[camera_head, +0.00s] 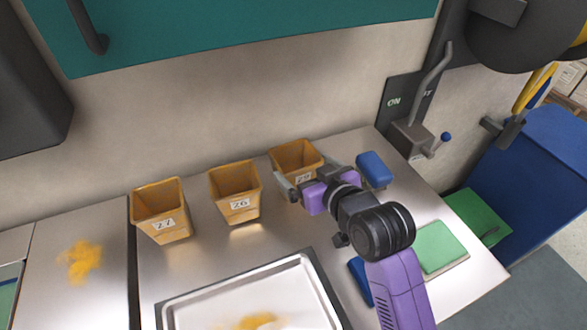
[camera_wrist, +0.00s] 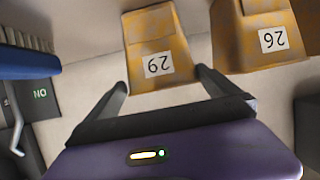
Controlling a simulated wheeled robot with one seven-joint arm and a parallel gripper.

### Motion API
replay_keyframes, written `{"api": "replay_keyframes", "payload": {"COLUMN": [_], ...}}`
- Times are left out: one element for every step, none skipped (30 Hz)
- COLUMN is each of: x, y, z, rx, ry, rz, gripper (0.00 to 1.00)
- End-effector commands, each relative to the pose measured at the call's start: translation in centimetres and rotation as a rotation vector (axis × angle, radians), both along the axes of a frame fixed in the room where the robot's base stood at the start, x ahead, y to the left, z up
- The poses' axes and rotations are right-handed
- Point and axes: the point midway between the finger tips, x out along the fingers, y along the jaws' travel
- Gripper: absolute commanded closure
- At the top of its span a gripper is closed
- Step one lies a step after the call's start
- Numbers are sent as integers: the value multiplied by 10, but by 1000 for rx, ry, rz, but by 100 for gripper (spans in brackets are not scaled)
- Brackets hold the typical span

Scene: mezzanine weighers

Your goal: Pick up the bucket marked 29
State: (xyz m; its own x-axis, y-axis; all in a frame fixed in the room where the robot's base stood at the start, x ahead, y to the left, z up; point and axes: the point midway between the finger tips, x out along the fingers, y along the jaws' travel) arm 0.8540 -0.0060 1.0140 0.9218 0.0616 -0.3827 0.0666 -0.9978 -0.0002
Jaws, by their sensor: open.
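The bucket marked 29 (camera_head: 291,157) is a square orange-yellow bucket, rightmost in a row of three on the steel counter. My gripper covers part of its front in the head view. In the wrist view the bucket marked 29 (camera_wrist: 154,42) appears upside down, with its white label between my fingertips. My gripper (camera_head: 308,178) is open, and its fingers spread toward the bucket's two sides. In the wrist view my gripper (camera_wrist: 160,78) holds nothing, and I cannot tell whether the fingertips touch the bucket.
The bucket marked 26 (camera_head: 234,188) stands close to the left, and the bucket marked 27 (camera_head: 160,205) stands further left. A blue block (camera_head: 372,168) lies to the right. A metal tray (camera_head: 172,310) lies in front, and a green pad (camera_head: 440,249) lies at right.

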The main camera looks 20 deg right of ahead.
Motion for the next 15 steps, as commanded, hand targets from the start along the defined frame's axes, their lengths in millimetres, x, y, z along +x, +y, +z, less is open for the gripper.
{"api": "replay_keyframes", "payload": {"x": [3,5,6,8,10,13,16,20,25,29,33,38,41,44,47], "y": [1,1,1,1,1,2,3,4,4,5,6,6,6,6,6], "z": [-1,-2,-2,-3,-4,-5,-6,-9,-11,-13,-15,-17,-19,-21,-22], "rx": [0,0,0,0,0,0,0,0,0,0,0,0,0,0,0], "ry": [0,1,0,0,1,1,1,2,2,2,2,1,1,1,1], "rz": [0,0,1,1,1,1,1,1,1,1,1,0,0,0,0], "gripper": [0,0,0,0,0,0,0,0,0,0,0,0,0,0,0]}}
